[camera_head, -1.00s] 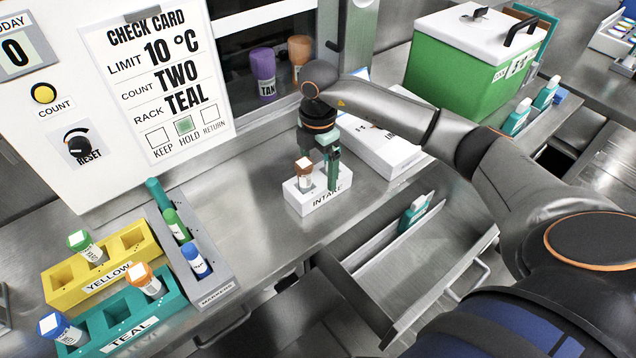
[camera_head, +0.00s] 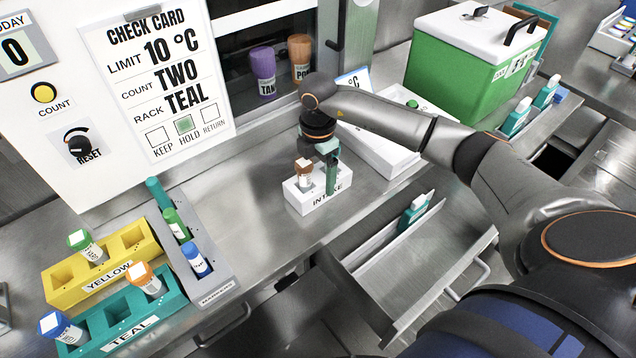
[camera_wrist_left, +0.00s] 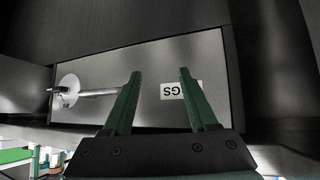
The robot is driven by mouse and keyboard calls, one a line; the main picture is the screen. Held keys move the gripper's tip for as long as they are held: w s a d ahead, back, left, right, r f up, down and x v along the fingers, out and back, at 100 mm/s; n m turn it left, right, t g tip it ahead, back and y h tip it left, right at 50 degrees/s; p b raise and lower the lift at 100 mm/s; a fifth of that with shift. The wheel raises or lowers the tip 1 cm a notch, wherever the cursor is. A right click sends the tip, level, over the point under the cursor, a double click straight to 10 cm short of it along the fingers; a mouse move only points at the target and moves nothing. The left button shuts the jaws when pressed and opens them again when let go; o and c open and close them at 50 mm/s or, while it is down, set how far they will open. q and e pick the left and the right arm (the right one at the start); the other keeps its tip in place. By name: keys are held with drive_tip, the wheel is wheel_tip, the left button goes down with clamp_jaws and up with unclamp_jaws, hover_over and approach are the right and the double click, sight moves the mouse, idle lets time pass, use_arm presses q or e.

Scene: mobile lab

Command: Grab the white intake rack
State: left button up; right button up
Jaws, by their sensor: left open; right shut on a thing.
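The white intake rack (camera_head: 318,199), lettered INTAKE on its front, stands on the steel counter in the middle of the head view. An orange-capped tube (camera_head: 304,174) stands in its left part. My right gripper (camera_head: 331,177) points down at the rack's right part, shut on the rack; its fingertips are partly hidden there. My left gripper (camera_wrist_left: 158,100) shows only in the left wrist view. It is open and empty, with its two green fingers apart in front of a grey panel with a label.
A yellow rack (camera_head: 66,297), a teal rack (camera_head: 178,291) and a grey marker tray (camera_head: 216,272) stand at the left. An open drawer (camera_head: 425,262) juts out in front of the counter. A green box (camera_head: 455,82) stands back right.

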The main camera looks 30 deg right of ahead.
drive_tip(key=shift+c, duration=0.7)
drive_tip(key=shift+r, duration=0.1)
drive_tip(key=shift+r, duration=0.1)
